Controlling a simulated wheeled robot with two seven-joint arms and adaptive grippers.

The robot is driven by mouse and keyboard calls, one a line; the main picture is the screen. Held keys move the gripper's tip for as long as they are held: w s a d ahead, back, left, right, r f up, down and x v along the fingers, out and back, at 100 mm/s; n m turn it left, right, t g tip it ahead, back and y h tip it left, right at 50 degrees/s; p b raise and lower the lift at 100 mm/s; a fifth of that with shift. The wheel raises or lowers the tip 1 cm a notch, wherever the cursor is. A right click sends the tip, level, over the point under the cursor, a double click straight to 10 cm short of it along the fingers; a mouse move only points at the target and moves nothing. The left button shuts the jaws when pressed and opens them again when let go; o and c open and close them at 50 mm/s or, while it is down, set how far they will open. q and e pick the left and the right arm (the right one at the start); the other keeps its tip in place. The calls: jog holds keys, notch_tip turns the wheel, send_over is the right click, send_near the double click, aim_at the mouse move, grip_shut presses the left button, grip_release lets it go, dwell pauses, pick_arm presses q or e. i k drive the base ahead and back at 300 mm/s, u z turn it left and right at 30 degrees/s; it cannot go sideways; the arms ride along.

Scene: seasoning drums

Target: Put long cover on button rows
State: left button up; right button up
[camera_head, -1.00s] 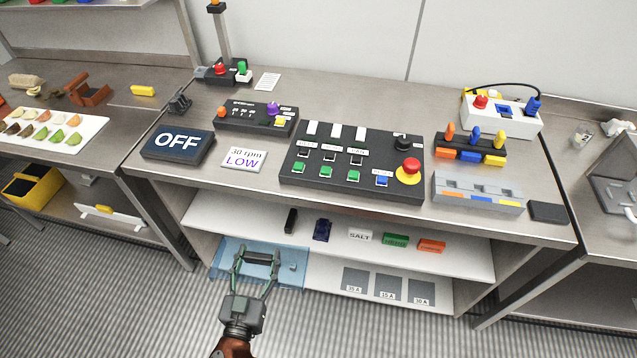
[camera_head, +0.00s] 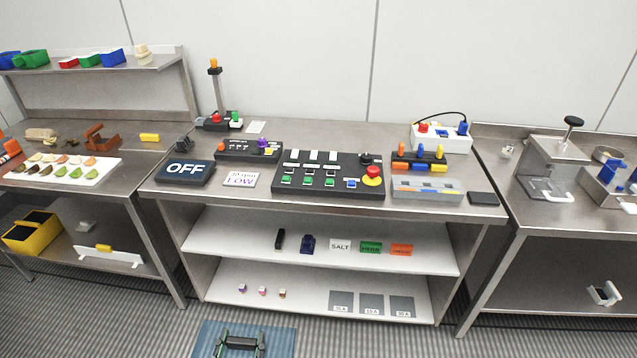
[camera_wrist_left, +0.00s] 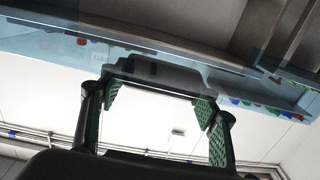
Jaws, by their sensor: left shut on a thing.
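The long cover (camera_head: 282,338) is a clear blue sheet-like piece with a dark handle at its middle. It shows at the bottom edge of the head view, partly cut off, in front of the shelf unit. My left gripper (camera_head: 241,345) is shut on its handle. In the left wrist view the cover (camera_wrist_left: 60,52) stretches across the top, with the handle between the green finger pads of the gripper (camera_wrist_left: 158,88). The black button panel (camera_head: 326,175) lies on the table, its white, green and blue buttons in rows uncovered. My right gripper is not in view.
A red stop button (camera_head: 372,172) and a black knob (camera_head: 366,158) stand at the panel's right end. An OFF display (camera_head: 184,171) and a LOW card (camera_head: 240,179) lie to its left. A grey block (camera_head: 427,190) is to its right. Shelves with small items lie below.

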aim_at(309, 178)
jog(key=z, duration=0.4)
jog(key=i, duration=0.45)
jog(key=z, duration=0.3)
